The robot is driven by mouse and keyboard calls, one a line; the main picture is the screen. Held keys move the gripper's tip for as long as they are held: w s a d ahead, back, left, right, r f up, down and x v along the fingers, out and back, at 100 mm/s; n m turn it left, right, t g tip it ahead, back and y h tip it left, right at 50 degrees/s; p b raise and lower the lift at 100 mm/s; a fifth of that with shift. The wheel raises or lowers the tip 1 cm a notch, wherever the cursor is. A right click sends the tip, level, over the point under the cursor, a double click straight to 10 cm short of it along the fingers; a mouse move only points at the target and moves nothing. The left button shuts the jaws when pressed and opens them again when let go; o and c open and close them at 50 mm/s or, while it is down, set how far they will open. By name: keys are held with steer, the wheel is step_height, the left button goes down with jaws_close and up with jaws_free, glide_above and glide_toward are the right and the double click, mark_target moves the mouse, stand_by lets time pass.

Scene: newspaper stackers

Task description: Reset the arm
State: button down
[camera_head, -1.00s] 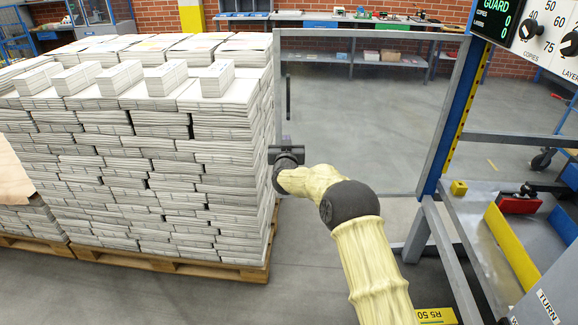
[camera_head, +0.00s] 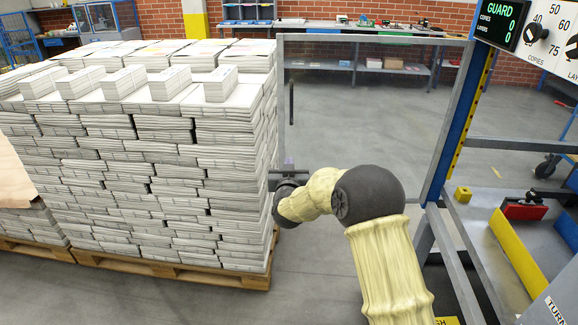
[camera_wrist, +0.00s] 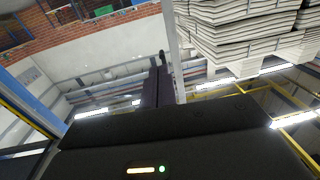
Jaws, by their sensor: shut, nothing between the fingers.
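My gripper (camera_head: 287,165) is at the end of my cream-covered arm, beside the right face of the large newspaper stack (camera_head: 150,200). In the head view it is small and partly hidden by my wrist. In the wrist view my gripper (camera_wrist: 160,82) shows two dark fingers close together, with nothing between them. The corner of a newspaper stack (camera_wrist: 245,30) shows at the upper right of the wrist view. I cannot tell the exact gap between the gripper and the stack.
The stack stands on a wooden pallet (camera_head: 170,268). A grey frame with a blue and yellow post (camera_head: 462,110) stands to the right, by a metal table with a red tool (camera_head: 525,208). Grey floor (camera_head: 350,125) is clear behind my arm. A workbench (camera_head: 370,40) lines the brick wall.

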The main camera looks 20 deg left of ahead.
steer(key=shift+d, duration=0.1)
steer(key=s+d+f+g+h, duration=0.1)
steer(key=s+d+g, duration=0.35)
steer(key=d, duration=0.55)
steer(key=s+d+f+g+h, duration=0.1)
steer(key=s+d+g, duration=0.2)
steer(key=s+d, duration=0.5)
steer(key=s+d+f+m+g+h, duration=0.15)
steer(key=s+d+g, duration=0.25)
steer(key=s+d, duration=0.65)
steer(key=s+d+f+m+g+h, duration=0.1)
steer(key=s+d+f+g, duration=0.2)
steer(key=s+d, duration=0.7)
steer(key=w+a+p+v, duration=0.1)
steer(key=a+p+v, duration=0.2)
steer(key=p+v, duration=1.3)
steer(key=shift+w+r, duration=0.15)
steer(key=shift+r, duration=0.3)
